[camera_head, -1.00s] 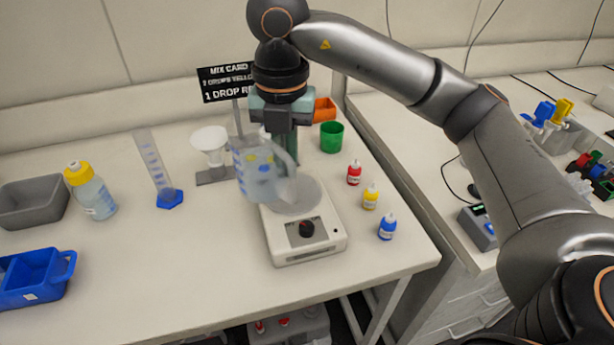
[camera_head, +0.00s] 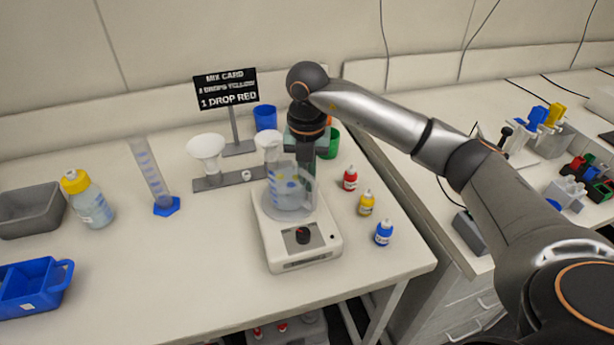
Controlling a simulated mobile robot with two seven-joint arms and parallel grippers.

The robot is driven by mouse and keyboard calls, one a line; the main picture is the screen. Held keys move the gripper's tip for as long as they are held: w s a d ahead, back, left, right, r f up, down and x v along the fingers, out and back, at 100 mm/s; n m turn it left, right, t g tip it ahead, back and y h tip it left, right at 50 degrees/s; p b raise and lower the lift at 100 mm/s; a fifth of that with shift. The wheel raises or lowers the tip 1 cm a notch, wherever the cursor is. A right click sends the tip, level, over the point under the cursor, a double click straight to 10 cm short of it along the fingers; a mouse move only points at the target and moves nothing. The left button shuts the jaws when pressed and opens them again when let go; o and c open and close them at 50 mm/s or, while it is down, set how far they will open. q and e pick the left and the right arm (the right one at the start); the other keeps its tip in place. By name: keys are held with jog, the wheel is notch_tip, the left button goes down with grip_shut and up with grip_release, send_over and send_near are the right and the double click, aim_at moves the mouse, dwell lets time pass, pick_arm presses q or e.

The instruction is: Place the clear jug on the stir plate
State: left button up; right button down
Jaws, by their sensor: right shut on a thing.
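The clear jug (camera_head: 289,192) with blue markings is upright over the round top of the white stir plate (camera_head: 303,254). Its base appears to be on or just above the plate; I cannot tell which. My right gripper (camera_head: 306,168) is behind the jug, shut on its handle side, and the fingers are partly hidden by the jug. The stir plate has a dark knob at its front. My left gripper is not in view.
Red (camera_head: 350,179), yellow (camera_head: 366,203) and blue (camera_head: 384,233) dropper bottles stand right of the plate. A funnel rack (camera_head: 222,181) and a mix card (camera_head: 227,89) are behind left. A graduated cylinder (camera_head: 152,172) stands left. The table's front middle is clear.

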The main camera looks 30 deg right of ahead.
jog(key=shift+f, duration=0.15)
jog(key=c, duration=1)
grip_release()
notch_tip(320, 180, up, 12)
jog(key=shift+r, duration=0.2)
